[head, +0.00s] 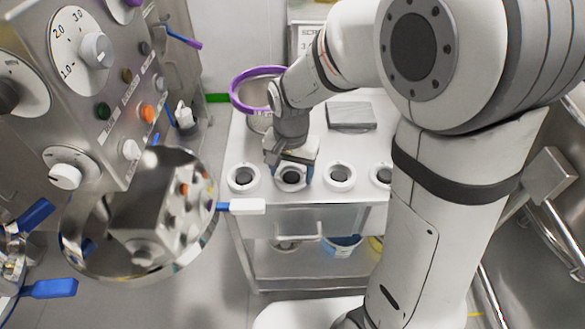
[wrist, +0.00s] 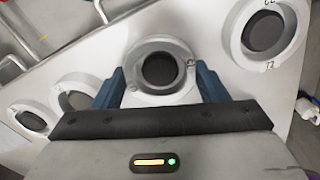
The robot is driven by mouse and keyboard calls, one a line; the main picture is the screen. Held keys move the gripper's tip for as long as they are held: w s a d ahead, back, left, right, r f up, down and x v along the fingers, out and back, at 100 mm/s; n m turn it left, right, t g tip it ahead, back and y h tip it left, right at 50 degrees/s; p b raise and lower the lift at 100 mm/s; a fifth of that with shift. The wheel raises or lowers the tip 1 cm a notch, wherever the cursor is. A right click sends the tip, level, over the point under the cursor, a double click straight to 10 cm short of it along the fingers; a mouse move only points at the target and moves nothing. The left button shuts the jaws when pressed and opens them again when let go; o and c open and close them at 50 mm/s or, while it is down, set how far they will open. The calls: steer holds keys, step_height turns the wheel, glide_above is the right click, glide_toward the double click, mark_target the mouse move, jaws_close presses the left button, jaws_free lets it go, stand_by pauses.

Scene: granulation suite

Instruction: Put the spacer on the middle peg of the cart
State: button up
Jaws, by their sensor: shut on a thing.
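My gripper (head: 292,172) is over the front edge of the white cart (head: 318,135). In the wrist view my gripper's blue fingers (wrist: 160,80) are shut on a pale ring, which I take to be the spacer (wrist: 137,58). The spacer (head: 281,183) surrounds a dark round centre and looks level. I cannot tell whether that centre is a peg, or how far down the ring sits. Similar pale rings with dark centres stand in the row on the cart: one to the left (head: 232,184) and others to the right (head: 339,189) in the head view.
A purple-rimmed vessel (head: 236,92) and a grey block (head: 350,116) stand farther back on the cart. A control panel (head: 117,108) and a round shiny part (head: 82,262) are at left. My arm hides the cart's right end.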

mark_target(291, 177)
steer(key=o, duration=1.1)
steer(key=shift+r, duration=0.1)
step_height(291, 177, up, 8)
steer(key=shift+p, duration=0.35)
steer(key=shift+f, duration=0.2)
steer(key=s+d+r+n+t+p, duration=0.2)
steer(key=s+d+r+n+p, duration=0.2)
steer(key=s+d+r, duration=0.3)
steer(key=s+d, duration=0.4)
steer(key=d, duration=0.1)
steer(key=shift+s+t, duration=0.3)
steer(key=shift+s+d+f, duration=0.1)
steer(key=shift+s+d, duration=0.1)
steer(key=shift+d, duration=0.05)
steer(key=shift+c, duration=0.2)
